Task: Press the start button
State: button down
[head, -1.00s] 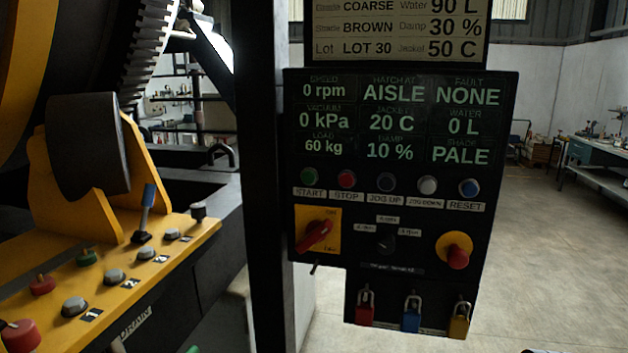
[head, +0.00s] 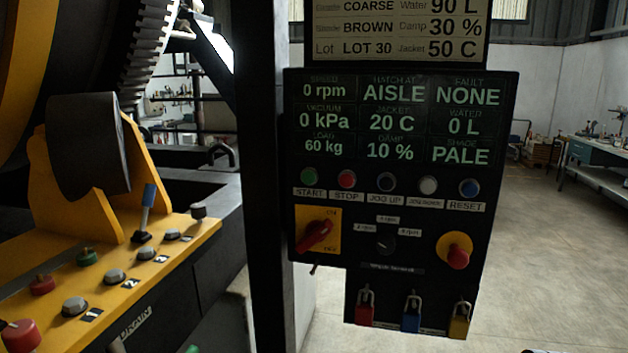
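The green start button (head: 309,175) is at the left end of a button row on the black control panel (head: 400,290). A label reading START sits under it. The display (head: 397,120) above reads 0 rpm, 0 kPa, 60 kg, hatch at AISLE, jacket 20 C, damp 10 %, fault NONE, water 0 L, shade PALE. My gripper is not in view.
A red rotary switch (head: 315,236) on yellow, a black selector (head: 385,243) and a red emergency knob (head: 458,257) sit below the buttons. Several padlocks hang lower. A black post (head: 268,200) stands left of the panel; a yellow console (head: 130,275) is further left.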

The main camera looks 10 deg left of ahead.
aim_at(308, 178)
jog(key=k, duration=0.5)
jog(key=u, duration=1.4)
jog(key=i, duration=0.8)
jog(key=z, duration=1.85)
